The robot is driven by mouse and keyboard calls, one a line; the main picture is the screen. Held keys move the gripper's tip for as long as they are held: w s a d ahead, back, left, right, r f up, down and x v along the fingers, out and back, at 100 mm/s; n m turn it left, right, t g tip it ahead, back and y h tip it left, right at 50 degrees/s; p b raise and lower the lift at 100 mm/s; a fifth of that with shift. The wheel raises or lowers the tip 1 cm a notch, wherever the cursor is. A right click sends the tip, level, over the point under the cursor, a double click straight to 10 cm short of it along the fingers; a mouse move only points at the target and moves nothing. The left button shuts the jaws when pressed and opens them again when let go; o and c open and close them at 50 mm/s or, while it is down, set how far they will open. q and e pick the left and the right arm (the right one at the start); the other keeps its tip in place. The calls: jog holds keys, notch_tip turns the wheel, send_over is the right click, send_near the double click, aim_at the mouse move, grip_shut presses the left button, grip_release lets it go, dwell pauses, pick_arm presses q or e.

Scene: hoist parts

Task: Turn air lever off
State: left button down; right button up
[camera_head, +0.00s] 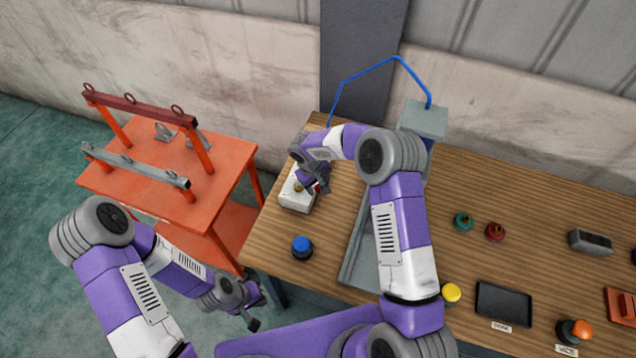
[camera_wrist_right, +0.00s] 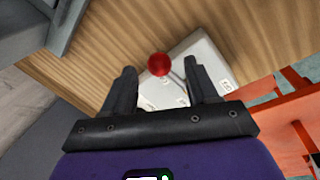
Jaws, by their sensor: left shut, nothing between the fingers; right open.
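The air lever has a red ball knob (camera_wrist_right: 159,64) on a thin metal rod above a white box (camera_wrist_right: 207,62). In the head view the white box (camera_head: 296,198) sits at the left end of the wooden table, partly covered by my right gripper (camera_head: 316,187). In the right wrist view my right gripper (camera_wrist_right: 160,70) is open, and the knob appears between its fingertips. I cannot tell whether a finger touches it. My left gripper (camera_head: 252,322) is shut and empty, low in front of the table's left edge.
A blue knob (camera_head: 302,247) stands in front of the white box. A grey metal stand (camera_head: 423,119) with a blue hose (camera_head: 367,71) is to the right. An orange table (camera_head: 157,187) with a lifting frame is at the left. Small parts lie farther right on the wooden table.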

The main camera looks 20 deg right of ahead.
jog(key=shift+w+d+f, duration=0.1)
jog(key=shift+d+f, duration=0.05)
jog(key=shift+f, duration=0.45)
jog(key=shift+w+d+f, duration=0.1)
jog(key=shift+f, duration=0.5)
grip_shut()
